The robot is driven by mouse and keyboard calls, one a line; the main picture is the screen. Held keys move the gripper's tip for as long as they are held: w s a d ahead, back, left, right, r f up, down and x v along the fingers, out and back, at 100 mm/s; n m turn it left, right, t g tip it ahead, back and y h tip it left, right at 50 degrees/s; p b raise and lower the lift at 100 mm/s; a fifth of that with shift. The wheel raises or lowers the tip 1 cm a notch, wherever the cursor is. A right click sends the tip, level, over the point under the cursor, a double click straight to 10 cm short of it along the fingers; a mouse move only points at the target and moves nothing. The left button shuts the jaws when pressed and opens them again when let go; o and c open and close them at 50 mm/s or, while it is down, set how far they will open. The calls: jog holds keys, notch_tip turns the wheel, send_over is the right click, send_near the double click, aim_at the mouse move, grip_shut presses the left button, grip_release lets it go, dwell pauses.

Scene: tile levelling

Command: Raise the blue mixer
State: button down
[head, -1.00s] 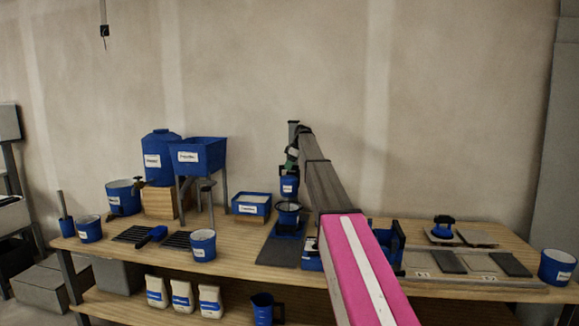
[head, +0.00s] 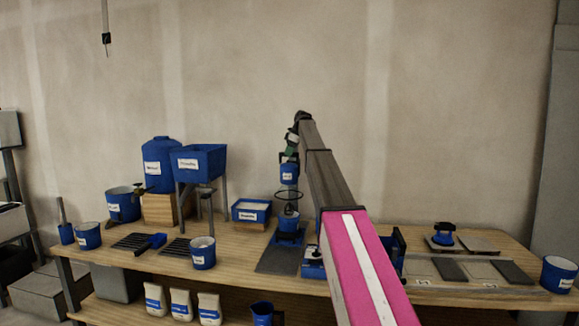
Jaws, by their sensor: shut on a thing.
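The blue mixer (head: 289,172) has a white label and hangs upright in the head view, in front of the wall. A dark ring (head: 289,194) and a thin shaft show below its body. A blue bucket (head: 291,226) stands right under it on a dark mat. The lower end of the shaft is at or in the bucket's mouth; I cannot tell which. My gripper (head: 291,156) is at the top of the mixer and shut on it. The fingers are small and partly hidden.
A blue hopper on legs (head: 198,163), a tank (head: 160,165) and a blue bin (head: 251,211) stand to the left. A blue bucket (head: 203,252) is near the bench's front edge. Tiles (head: 448,269) lie on the right.

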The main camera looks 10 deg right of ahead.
jog(key=shift+r, duration=1.35)
jog(key=c, duration=1)
grip_release()
jog(key=shift+r, duration=0.15)
jog(key=shift+o, duration=0.2)
jog(key=v, duration=1)
jog(key=shift+d+r, duration=0.15)
jog(key=shift+r, duration=0.05)
